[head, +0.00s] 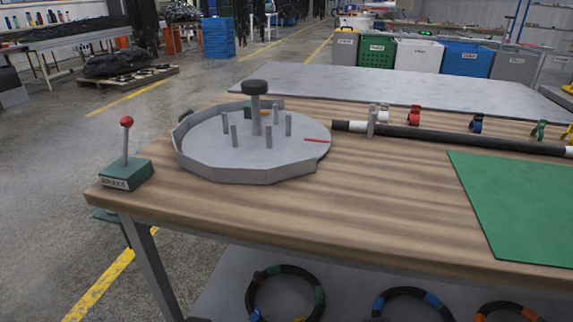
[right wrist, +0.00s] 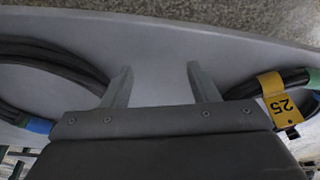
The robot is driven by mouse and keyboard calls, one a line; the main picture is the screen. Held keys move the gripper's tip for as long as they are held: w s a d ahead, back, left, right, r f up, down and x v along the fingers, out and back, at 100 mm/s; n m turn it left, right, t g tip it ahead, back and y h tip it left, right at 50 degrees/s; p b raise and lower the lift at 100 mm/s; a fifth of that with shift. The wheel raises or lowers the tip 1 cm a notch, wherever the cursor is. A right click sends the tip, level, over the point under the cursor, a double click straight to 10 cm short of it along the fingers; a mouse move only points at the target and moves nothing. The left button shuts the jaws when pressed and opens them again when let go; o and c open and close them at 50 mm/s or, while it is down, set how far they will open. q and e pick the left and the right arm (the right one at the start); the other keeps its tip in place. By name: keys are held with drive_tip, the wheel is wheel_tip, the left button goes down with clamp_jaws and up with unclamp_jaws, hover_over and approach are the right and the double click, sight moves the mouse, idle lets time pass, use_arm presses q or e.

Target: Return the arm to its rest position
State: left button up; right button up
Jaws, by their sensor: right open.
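My right gripper (right wrist: 158,85) is open and empty in the right wrist view. Its two fingers stand apart over a bare grey surface (right wrist: 155,40). A coil of black hose (right wrist: 45,72) with a blue band lies to its left. Another black hose with green and blue bands and a yellow tag marked 25 (right wrist: 280,101) lies to its right. Neither is between the fingers. Neither gripper shows in the head view, and my left gripper is in no view.
A wooden table (head: 250,215) carries a grey round tray with pegs (head: 195,160), a red-knobbed lever box (head: 126,175), a long black hose (head: 450,136) and a green mat (head: 520,200). Several coiled hoses (head: 321,294) show below. Bins (head: 466,58) stand behind.

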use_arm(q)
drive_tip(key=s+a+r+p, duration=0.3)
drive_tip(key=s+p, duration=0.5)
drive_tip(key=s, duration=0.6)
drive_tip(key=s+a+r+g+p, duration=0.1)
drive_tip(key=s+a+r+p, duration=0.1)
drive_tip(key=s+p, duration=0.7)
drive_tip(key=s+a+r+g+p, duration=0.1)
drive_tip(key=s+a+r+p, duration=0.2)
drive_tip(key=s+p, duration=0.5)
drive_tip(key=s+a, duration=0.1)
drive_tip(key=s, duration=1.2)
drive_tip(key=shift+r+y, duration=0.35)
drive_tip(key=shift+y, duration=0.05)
use_arm(e)
drive_tip(key=s+d+r, duration=0.3)
drive_tip(key=s, duration=1.1)
drive_tip(key=s+d+r+g, duration=0.1)
drive_tip(key=s+d+r, duration=0.2)
drive_tip(key=s, duration=1.2)
drive_tip(key=s+d+r+g+h, duration=0.1)
drive_tip(key=s+d+r, duration=0.1)
drive_tip(key=s, duration=1.3)
drive_tip(key=shift+d+r, duration=0.4)
drive_tip(key=shift+d, duration=0.25)
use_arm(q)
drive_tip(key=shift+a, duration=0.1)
